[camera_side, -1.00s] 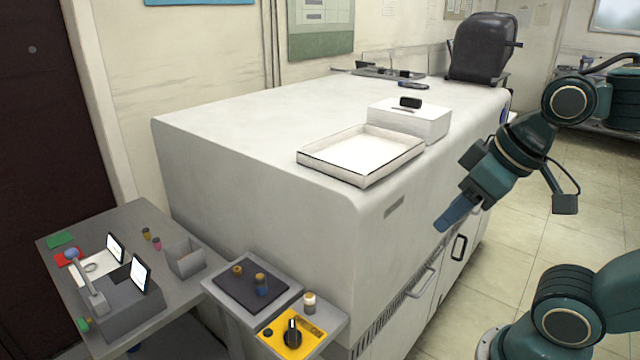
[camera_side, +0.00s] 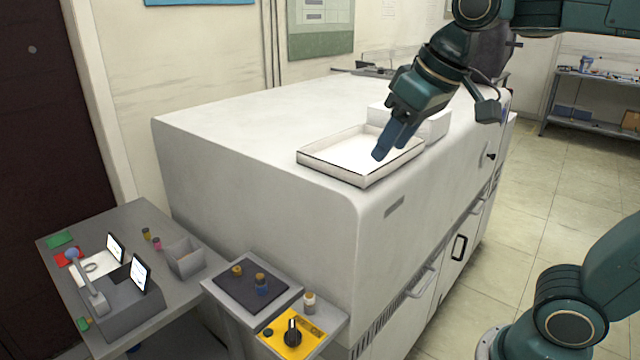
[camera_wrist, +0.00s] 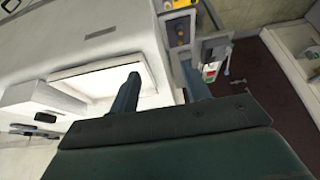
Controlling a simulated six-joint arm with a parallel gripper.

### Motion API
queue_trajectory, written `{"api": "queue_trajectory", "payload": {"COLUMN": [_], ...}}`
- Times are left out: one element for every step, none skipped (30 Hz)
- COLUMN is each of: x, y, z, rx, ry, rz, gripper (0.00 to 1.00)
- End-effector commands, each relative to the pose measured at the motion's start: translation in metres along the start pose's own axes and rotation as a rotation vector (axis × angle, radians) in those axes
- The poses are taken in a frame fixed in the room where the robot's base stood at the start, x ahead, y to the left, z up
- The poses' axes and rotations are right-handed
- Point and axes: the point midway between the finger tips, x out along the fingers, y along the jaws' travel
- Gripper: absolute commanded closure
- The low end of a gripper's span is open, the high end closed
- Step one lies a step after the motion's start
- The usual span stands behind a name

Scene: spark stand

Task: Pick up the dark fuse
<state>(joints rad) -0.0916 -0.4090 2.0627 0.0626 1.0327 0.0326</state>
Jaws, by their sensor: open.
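The dark fuse is hidden behind my arm in the side view. In the wrist view a small dark piece (camera_wrist: 46,117) by the white block at the left looks like it. The white block (camera_side: 437,126) shows only partly behind my gripper in the side view. My gripper (camera_side: 384,154) is open and points down and left, above the right part of the shallow white tray (camera_side: 335,172). In the wrist view my gripper (camera_wrist: 160,76) has its two fingers apart with nothing between them.
The tray and block stand on a large white cabinet (camera_side: 240,125) with much clear top to the left. A grey side table (camera_side: 140,215) with small items, a dark pad (camera_side: 240,288) with small cylinders and a yellow knob panel (camera_side: 285,343) stand lower front left.

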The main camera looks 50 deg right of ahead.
Motion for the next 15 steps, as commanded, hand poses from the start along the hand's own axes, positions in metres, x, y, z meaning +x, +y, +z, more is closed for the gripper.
{"api": "queue_trajectory", "payload": {"x": [0.005, 0.008, 0.012, 0.015, 0.018, 0.022, 0.026, 0.030, 0.035, 0.039, 0.043, 0.049, 0.054, 0.059, 0.064], "y": [-0.004, -0.006, -0.008, -0.010, -0.013, -0.016, -0.018, -0.021, -0.024, -0.027, -0.030, -0.034, -0.036, -0.040, -0.043], "z": [-0.013, -0.019, -0.029, -0.035, -0.042, -0.051, -0.058, -0.064, -0.072, -0.079, -0.085, -0.093, -0.099, -0.105, -0.112], "rx": [-0.002, -0.002, -0.001, -0.001, -0.001, -0.002, -0.003, -0.003, -0.002, -0.002, -0.002, -0.002, -0.002, -0.002, -0.002], "ry": [-0.007, -0.010, -0.014, -0.016, -0.019, -0.022, -0.024, -0.027, -0.030, -0.032, -0.034, -0.036, -0.039, -0.041, -0.043], "rz": [-0.001, -0.001, -0.001, -0.001, -0.001, -0.001, -0.001, -0.001, 0.000, 0.000, 0.000, 0.000, 0.001, 0.001, 0.002], "gripper": [0.53, 0.53, 0.53, 0.53, 0.53, 0.53, 0.53, 0.53, 0.53, 0.53, 0.53, 0.53, 0.53, 0.53, 0.53]}}
